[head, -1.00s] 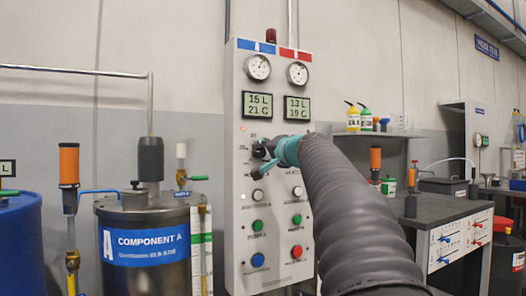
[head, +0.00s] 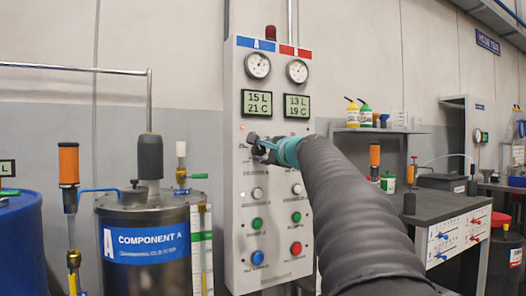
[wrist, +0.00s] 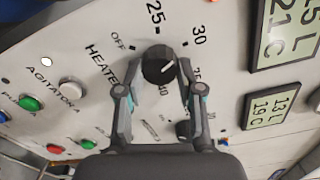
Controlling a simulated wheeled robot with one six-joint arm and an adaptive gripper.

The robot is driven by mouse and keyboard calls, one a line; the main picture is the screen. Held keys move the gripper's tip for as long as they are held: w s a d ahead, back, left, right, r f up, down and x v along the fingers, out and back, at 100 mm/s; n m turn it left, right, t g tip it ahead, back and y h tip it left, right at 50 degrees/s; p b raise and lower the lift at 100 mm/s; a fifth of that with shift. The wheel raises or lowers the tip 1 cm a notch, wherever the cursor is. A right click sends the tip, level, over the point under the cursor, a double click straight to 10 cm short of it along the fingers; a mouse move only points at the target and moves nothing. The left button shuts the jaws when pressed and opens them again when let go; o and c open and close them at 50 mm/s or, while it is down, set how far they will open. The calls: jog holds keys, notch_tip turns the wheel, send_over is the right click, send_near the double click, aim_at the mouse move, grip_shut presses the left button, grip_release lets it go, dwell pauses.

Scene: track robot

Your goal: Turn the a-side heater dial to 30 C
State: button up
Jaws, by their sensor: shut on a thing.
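The a-side heater dial (wrist: 158,66) is a round black knob on the pale panel in the wrist view. OFF, 25, 30, 35 and 40 are printed around it. In the head view my gripper (head: 259,148) is at the panel's left column, below the A display (head: 256,103), and mostly hides the dial. That display reads 15 L, 21 C.
The panel (head: 236,220) has a second display (head: 297,107) reading 13 L, 19 C, two gauges and several buttons. In the wrist view a white agitator knob (wrist: 70,89) and a green button (wrist: 30,103) lie left. A Component A tank (head: 150,275) stands left of the panel.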

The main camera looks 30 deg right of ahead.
jog(key=shift+m, duration=1.2)
jog(key=o, duration=1.2)
jog(key=shift+c, duration=0.2)
jog(key=s, duration=1.2)
jog(key=shift+d, duration=0.2)
